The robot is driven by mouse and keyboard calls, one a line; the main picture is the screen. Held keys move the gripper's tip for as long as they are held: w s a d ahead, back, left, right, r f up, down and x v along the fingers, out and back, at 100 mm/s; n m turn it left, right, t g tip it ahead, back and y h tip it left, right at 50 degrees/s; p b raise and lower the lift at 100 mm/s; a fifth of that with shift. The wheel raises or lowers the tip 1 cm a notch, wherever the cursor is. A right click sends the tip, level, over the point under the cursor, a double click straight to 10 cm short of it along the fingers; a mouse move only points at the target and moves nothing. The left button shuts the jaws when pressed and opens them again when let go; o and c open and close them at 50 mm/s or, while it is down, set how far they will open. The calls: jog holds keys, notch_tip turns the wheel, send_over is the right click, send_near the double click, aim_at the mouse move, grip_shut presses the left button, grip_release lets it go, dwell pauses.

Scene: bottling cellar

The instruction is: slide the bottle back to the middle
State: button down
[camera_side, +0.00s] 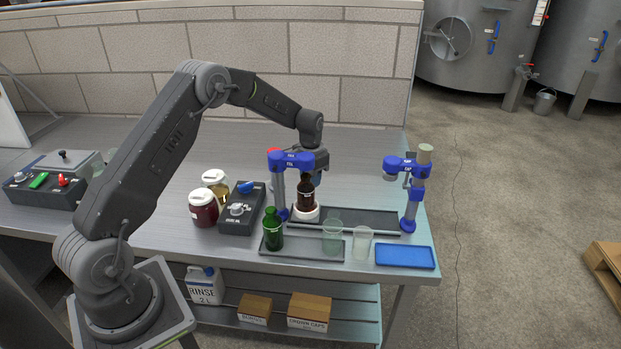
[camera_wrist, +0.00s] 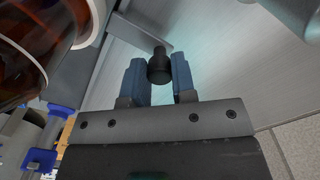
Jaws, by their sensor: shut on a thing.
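The brown bottle (camera_side: 306,193) stands upright on a white round carrier (camera_side: 306,212) at the left part of the dark track (camera_side: 360,219), under the left blue station head (camera_side: 291,160). Large brown glass (camera_wrist: 28,55) with a white rim fills the upper left of the wrist view. My gripper (camera_wrist: 159,82) has its two blue fingers closed around a small black knob (camera_wrist: 158,62); this shows in the wrist view. In the side view my gripper (camera_side: 317,172) is low behind the bottle and station, its fingertips mostly hidden.
The right blue station (camera_side: 410,190) stands at the track's right end. In front are a green bottle (camera_side: 272,230), two clear cups (camera_side: 332,236) and a blue tray (camera_side: 405,257). A control box (camera_side: 241,212) and jars (camera_side: 204,209) stand left. The track's middle looks clear.

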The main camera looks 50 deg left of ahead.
jog(key=w+d, duration=0.7)
jog(key=shift+w, duration=0.1)
dwell(0.5)
jog(key=c, duration=0.9)
grip_release()
jog(key=shift+r, duration=0.1)
notch_tip(320, 180, up, 14)
jog(key=shift+f, duration=0.15)
